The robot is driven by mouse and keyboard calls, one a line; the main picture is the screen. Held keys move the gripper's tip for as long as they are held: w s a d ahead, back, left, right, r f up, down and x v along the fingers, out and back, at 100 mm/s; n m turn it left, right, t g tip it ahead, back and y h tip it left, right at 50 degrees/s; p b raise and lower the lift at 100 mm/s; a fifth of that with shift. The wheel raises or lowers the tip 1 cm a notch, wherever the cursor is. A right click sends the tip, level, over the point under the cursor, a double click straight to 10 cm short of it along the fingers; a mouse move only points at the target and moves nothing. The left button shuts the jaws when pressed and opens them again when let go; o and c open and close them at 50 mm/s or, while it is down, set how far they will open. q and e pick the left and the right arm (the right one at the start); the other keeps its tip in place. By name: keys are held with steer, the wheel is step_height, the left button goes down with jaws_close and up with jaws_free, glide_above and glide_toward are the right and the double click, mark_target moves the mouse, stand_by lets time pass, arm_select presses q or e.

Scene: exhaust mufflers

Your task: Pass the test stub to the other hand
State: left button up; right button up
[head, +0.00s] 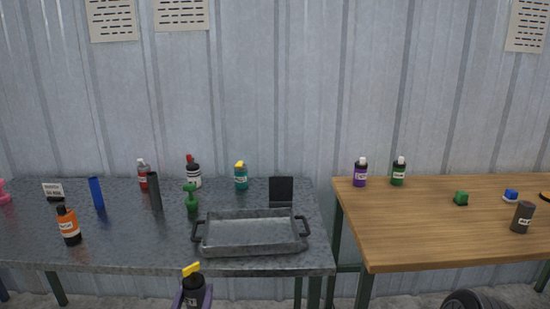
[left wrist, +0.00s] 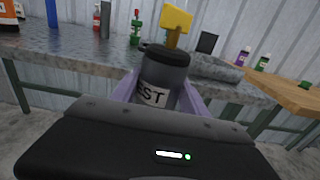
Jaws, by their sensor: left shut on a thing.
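The test stub (head: 194,292) is a dark grey cylinder with a black top band, a white label and a yellow piece sticking up from its top. It shows at the bottom edge of the head view, in front of the grey table. In the left wrist view the stub (left wrist: 163,78) stands roughly upright, and "EST" is readable on its label. My left gripper (left wrist: 155,98) is shut on it, with a pale purple finger on each side. The stub's lower part is hidden. My right gripper is not in view.
The grey table (head: 110,255) holds a metal tray (head: 250,249), an orange bottle (head: 68,225), a green spray bottle (head: 191,200) and several other items. A wooden table (head: 420,225) stands to the right, with a gap between. A dark labelled cylinder (head: 522,217) stands on it.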

arm_select(q)
steer(key=shift+r, duration=0.1)
steer(key=shift+d, duration=0.1)
steer(key=shift+s+d+h, duration=0.3)
steer(key=shift+d, duration=0.2)
steer(key=s+d+f+m+g+h, duration=0.1)
steer(key=s+d+m+g+h, duration=0.1)
steer(key=s+d+m+h, duration=0.2)
steer(key=s+d+f+m+g+h, duration=0.1)
steer(key=s+d+m+h, duration=0.3)
steer(key=d, duration=1.5)
steer(key=s+g+h, duration=0.1)
steer(key=s+h, duration=0.2)
steer(key=s, duration=0.3)
steer(key=shift+f, duration=0.4)
